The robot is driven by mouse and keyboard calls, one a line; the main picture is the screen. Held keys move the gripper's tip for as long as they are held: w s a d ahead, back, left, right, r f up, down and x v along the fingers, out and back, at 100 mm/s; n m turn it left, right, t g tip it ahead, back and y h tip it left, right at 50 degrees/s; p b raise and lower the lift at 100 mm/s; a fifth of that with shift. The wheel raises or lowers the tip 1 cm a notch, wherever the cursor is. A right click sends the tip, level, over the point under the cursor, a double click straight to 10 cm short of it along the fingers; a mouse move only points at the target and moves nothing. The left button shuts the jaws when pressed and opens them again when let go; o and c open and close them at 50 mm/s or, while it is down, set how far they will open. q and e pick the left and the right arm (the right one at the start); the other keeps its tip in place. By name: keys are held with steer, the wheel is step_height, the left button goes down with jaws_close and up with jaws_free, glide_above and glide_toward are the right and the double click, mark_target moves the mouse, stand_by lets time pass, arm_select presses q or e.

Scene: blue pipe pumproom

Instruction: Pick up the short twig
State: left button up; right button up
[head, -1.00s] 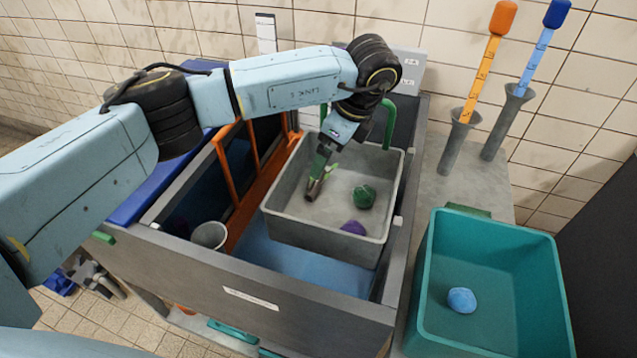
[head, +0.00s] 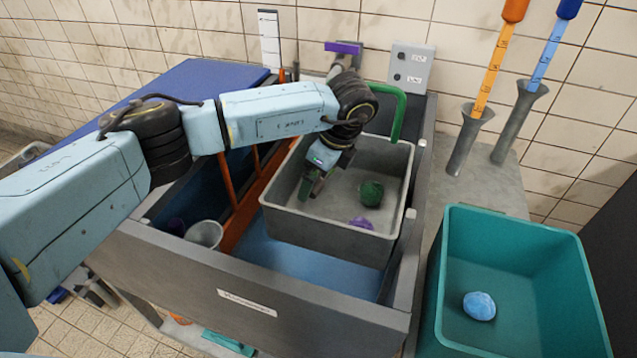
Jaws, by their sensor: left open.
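My left gripper (head: 309,188) reaches down into the grey tray (head: 325,243), near its left wall. It is open, and its fingers look dark and greenish. I cannot make out the short twig; the gripper and its wrist cover part of the tray floor. A dark green lump (head: 371,193) lies in the tray to the right of the gripper. A purple lump (head: 361,223) lies near the tray's front wall. My right gripper is not in view.
The tray sits in a grey basin (head: 250,300) with an orange rack (head: 231,190) and a pale cup (head: 205,235) to the left. A green curved pipe (head: 399,115) rises behind. A teal bin (head: 530,250) with a blue lump (head: 479,306) stands right.

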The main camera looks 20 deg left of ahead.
arm_select(q)
steer(key=shift+d+f, duration=0.1)
steer(key=c, duration=0.9)
